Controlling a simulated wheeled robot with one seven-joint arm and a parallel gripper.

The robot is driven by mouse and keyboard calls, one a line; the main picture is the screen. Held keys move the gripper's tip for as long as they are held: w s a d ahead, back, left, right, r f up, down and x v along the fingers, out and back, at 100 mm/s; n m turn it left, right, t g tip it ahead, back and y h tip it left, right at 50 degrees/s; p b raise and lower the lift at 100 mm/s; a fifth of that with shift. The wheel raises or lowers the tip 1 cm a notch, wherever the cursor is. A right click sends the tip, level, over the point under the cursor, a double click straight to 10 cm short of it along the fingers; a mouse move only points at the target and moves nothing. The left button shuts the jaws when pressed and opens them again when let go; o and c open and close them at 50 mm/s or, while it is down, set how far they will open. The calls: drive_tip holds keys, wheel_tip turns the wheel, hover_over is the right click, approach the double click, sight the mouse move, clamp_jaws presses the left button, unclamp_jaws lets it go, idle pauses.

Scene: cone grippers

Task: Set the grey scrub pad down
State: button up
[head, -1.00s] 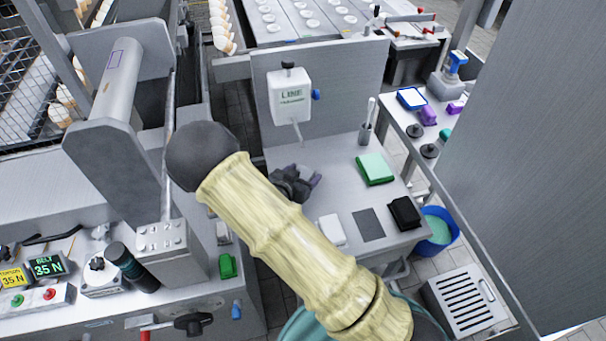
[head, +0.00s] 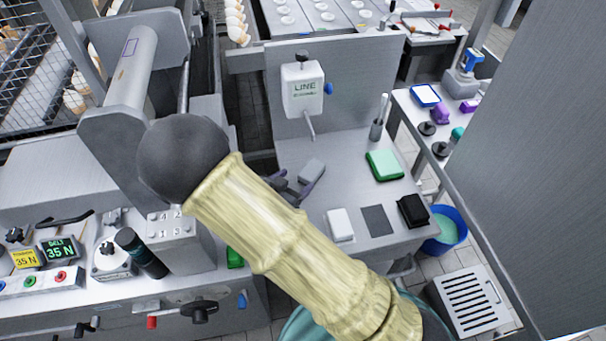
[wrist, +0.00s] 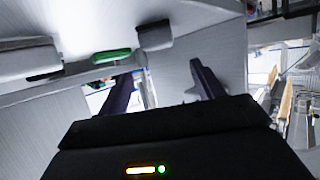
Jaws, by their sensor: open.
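The grey scrub pad (head: 313,169) is a small grey block at the worktable's middle, below the dispenser spout. It appears to rest on the tabletop, though its underside is hidden. My gripper (head: 298,183) is just on the near side of it, its dark fingers spread, partly hidden behind my pale arm. In the wrist view my gripper (wrist: 163,82) is open with nothing between the fingers. A grey block (wrist: 155,36), probably the pad, shows beyond the fingertips. I cannot tell whether a finger touches it.
On the worktable (head: 345,155) are a green pad (head: 384,165), a white block (head: 340,224), a flat dark grey square (head: 378,220) and a black block (head: 412,211). A dispenser (head: 302,88) hangs behind. A blue bucket (head: 447,229) stands right.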

drive_tip(key=shift+v, duration=0.75)
drive_tip(key=shift+w+d+g+y, duration=0.35)
drive_tip(key=shift+w+g+y, duration=0.05)
drive_tip(key=shift+w+y, duration=0.25)
drive_tip(key=d+r+g+y, duration=0.1)
drive_tip(key=w+d+n+g+y, duration=0.1)
drive_tip(key=y, duration=0.1)
drive_tip(key=shift+w+d+r+y, duration=0.1)
drive_tip(key=shift+w+r+y, duration=0.15)
drive_tip(key=shift+w+r, duration=0.1)
drive_tip(key=s+d+r+n+g+y, duration=0.1)
drive_tip(key=s+d+r+n+g, duration=0.2)
drive_tip(key=s+d, duration=0.4)
drive_tip(key=s+d+r+n+g+y, duration=0.1)
drive_tip(key=s+d+r+n+g, duration=0.1)
drive_tip(key=s+d+r, duration=0.3)
drive_tip(key=s+d, duration=0.2)
drive_tip(key=shift+d+r+n+g+y, duration=0.2)
drive_tip(key=shift+d+n+g+y, duration=0.1)
drive_tip(key=shift+n+g, duration=0.1)
